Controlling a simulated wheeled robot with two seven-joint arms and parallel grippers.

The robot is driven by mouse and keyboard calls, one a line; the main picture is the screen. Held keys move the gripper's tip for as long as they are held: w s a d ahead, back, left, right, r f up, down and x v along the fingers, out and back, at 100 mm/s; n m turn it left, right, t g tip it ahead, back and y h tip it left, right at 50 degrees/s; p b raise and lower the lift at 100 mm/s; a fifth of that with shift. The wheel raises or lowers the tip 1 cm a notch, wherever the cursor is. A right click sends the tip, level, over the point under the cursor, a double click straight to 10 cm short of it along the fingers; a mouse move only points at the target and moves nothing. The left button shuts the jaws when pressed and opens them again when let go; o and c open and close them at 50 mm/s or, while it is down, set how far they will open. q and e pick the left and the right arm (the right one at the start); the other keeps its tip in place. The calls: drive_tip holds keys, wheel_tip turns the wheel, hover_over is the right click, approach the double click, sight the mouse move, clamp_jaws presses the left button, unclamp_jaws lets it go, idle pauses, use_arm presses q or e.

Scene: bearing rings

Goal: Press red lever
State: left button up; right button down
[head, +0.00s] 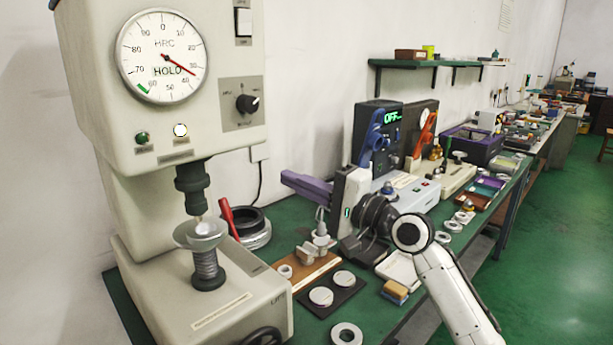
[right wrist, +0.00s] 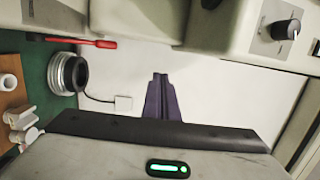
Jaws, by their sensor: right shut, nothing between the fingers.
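The red lever (head: 228,216) sticks up at a tilt beside the pale hardness tester (head: 165,110), just right of its round anvil (head: 201,234). In the right wrist view the red lever (right wrist: 104,43) lies across the upper left, by the tester's body. My right gripper (head: 284,177) has purple fingers pointing left; they are shut and empty, to the right of the lever and apart from it. Its fingertips (right wrist: 160,76) also show in the right wrist view. My left gripper is not in view.
A wooden stand with fittings (head: 305,272) and a black tray with discs (head: 333,295) lie in front. A knob (head: 247,103) juts from the tester. Instruments crowd the green bench to the right.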

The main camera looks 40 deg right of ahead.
drive_tip(key=shift+s+d+r, duration=0.2)
drive_tip(key=shift+s+r, duration=0.2)
drive_tip(key=shift+s, duration=0.25)
drive_tip(key=shift+s+d+r, duration=0.2)
drive_tip(key=shift+s+r, duration=0.15)
drive_tip(key=shift+s, duration=0.3)
idle(1.4)
